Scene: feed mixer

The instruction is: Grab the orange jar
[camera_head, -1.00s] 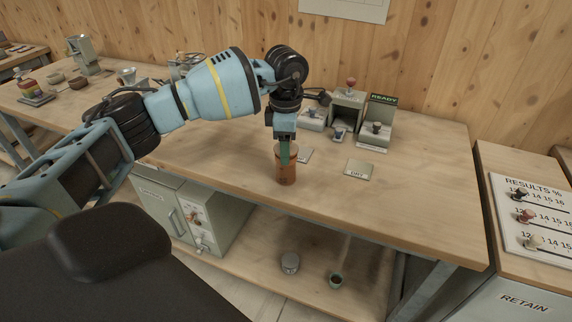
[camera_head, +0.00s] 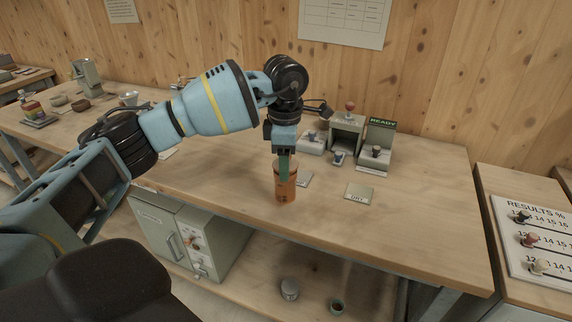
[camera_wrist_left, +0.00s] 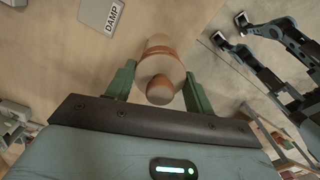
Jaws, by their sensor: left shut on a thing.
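The orange jar (camera_head: 286,191) stands upright on the workbench, near its front edge in the head view. My left gripper (camera_head: 285,167) comes down on it from above, and its green fingers reach the jar's upper part. In the left wrist view, the jar (camera_wrist_left: 160,68) sits between the two green fingers (camera_wrist_left: 158,88), one on each side. The left gripper is shut on the jar. The jar's base appears to rest on the bench; no clear gap shows under it.
The workbench (camera_head: 400,220) has a DRY plate (camera_head: 359,192) right of the jar and a DAMP plate (camera_wrist_left: 103,15) close by. A device with a READY display (camera_head: 380,135) stands behind. A grey cabinet (camera_head: 190,235) sits below.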

